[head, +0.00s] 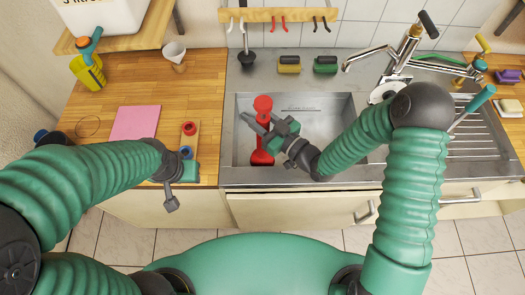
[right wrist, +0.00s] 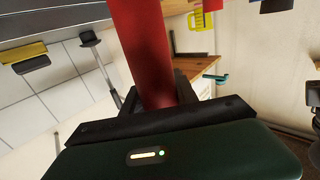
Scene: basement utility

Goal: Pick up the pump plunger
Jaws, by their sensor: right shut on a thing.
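The red pump plunger (head: 262,146) stands roughly upright over the sink basin, with a round top and a wider lower end. My right gripper (head: 262,124) is shut around its upper shaft. In the right wrist view the red shaft (right wrist: 145,45) passes between the fingers of my right gripper (right wrist: 155,95). Whether the plunger's lower end touches the basin floor I cannot tell. My left gripper (head: 171,203) hangs empty at the front edge of the wooden counter; its finger opening does not show clearly.
The steel sink (head: 330,112) has a tap (head: 385,58) at its back right. A yellow sponge (head: 289,64) and a green sponge (head: 325,64) lie behind the basin. A pink cloth (head: 135,122) and a wooden block with coloured pieces (head: 189,140) are on the left counter.

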